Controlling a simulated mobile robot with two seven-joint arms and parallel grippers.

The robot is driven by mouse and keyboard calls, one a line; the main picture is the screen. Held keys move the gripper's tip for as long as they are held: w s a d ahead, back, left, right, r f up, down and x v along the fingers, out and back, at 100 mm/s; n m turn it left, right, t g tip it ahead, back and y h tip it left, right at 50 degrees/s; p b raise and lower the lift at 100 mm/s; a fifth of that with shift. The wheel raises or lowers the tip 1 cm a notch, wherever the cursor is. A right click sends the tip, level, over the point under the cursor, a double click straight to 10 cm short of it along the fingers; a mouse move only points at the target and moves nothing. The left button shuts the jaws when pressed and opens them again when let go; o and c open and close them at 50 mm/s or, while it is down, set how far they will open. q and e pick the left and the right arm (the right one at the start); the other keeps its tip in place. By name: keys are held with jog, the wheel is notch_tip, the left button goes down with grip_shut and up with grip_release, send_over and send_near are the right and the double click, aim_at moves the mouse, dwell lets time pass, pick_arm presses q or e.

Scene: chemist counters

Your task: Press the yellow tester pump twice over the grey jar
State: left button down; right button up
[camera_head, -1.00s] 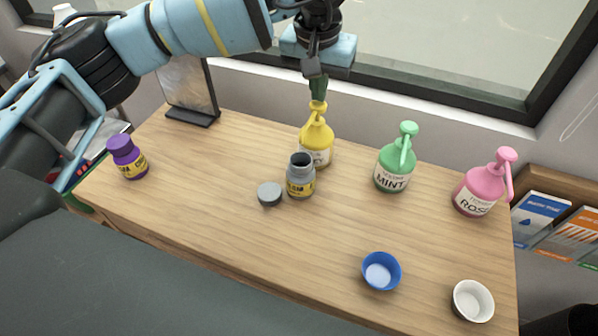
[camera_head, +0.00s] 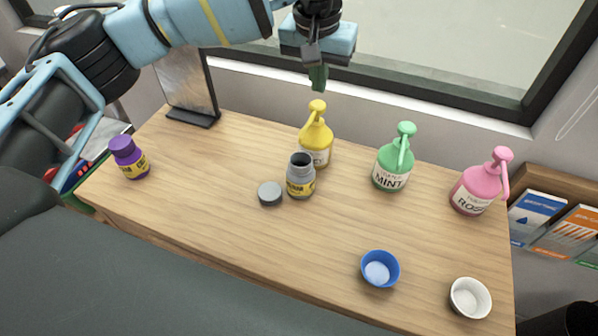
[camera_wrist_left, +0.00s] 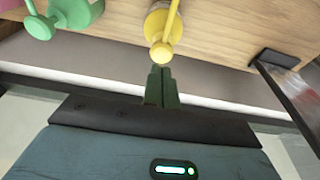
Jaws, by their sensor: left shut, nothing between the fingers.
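The yellow tester pump (camera_head: 316,140) stands upright at the back of the wooden counter. The grey jar (camera_head: 300,178) stands open just in front of it, with a dark mouth and a yellow label. The pump's nozzle points toward the jar's side. My left gripper (camera_head: 318,78) is shut and empty, with its fingertips above the pump head and a visible gap between them. In the left wrist view, the shut green fingers (camera_wrist_left: 161,85) sit close to the yellow pump head (camera_wrist_left: 161,52). My right gripper is not in view.
A grey lid (camera_head: 270,193) lies beside the jar. A green mint pump (camera_head: 393,165) and a pink rose pump (camera_head: 478,188) stand to the right. A blue bowl (camera_head: 381,268), a white bowl (camera_head: 470,298), a purple jar (camera_head: 128,157) and a dark-framed stand (camera_head: 190,95) are also on the counter.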

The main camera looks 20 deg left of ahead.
pick_arm(q)
jog(key=shift+r+p, duration=0.45)
jog(key=shift+r, duration=1.9)
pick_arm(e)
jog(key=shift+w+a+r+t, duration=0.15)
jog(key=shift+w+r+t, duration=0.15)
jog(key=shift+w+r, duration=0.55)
